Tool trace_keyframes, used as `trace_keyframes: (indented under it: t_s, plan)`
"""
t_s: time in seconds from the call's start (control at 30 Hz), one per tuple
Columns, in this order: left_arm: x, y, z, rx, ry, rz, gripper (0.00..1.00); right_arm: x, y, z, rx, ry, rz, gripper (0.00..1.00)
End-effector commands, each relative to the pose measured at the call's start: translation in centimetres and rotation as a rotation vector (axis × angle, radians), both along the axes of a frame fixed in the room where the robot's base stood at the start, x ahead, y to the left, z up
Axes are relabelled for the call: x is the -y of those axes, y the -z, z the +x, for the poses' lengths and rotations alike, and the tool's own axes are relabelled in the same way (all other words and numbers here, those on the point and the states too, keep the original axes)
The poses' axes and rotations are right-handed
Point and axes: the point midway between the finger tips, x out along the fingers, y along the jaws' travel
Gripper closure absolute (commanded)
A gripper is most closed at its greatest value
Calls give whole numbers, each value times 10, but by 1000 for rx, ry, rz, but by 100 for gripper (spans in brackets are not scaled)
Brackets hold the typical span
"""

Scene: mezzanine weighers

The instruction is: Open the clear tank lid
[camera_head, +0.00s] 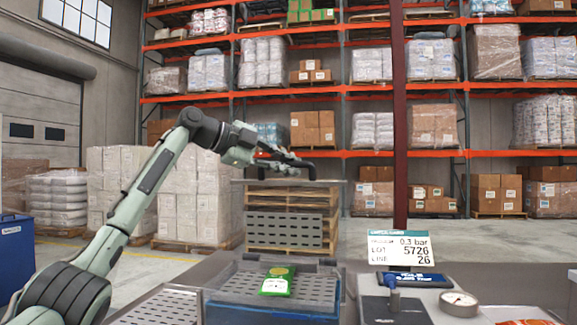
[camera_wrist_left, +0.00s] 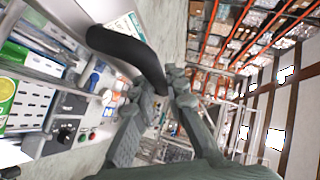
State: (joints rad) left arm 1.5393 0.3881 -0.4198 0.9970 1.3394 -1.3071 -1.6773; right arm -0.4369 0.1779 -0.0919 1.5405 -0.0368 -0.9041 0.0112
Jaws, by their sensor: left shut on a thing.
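The clear tank (camera_head: 225,309), blue-tinted, stands at the front centre of the head view. Its clear lid (camera_head: 285,181) stands raised at the tank's back, with its edge at the top and a black handle (camera_head: 306,164) there. My left gripper (camera_head: 284,163) is shut on this handle. In the left wrist view the curved black handle (camera_wrist_left: 128,50) runs in between the fingertips (camera_wrist_left: 168,84). A green packet (camera_head: 277,282) lies in the tank on a perforated plate. My right gripper is not in view.
A dark red post (camera_head: 400,130) rises behind the bench. Pallet stacks and racks stand farther back.

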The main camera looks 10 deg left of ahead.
Motion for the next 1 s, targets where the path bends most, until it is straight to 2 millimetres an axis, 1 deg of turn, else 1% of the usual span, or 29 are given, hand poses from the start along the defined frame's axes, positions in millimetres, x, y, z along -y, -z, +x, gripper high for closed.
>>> trace_keyframes:
  t_s: [0.2,0.23,0.37,0.4,0.63,0.73,0.87,1.0]
  plan:
    - [1,0,0,0,1,0,100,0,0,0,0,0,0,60]
    - [1,0,0,0,1,0,84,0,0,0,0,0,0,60]
    - [1,0,0,1,1,0,68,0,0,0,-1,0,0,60]
    - [0,0,0,1,1,0,66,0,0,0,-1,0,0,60]
    - [0,1,0,-1,0,1,66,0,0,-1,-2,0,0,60]
    - [-3,-1,-2,0,-1,0,66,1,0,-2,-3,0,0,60]
    - [-16,-6,-13,2,-3,1,66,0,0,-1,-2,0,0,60]
    - [-37,-16,-32,4,-2,2,66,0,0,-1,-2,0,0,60]
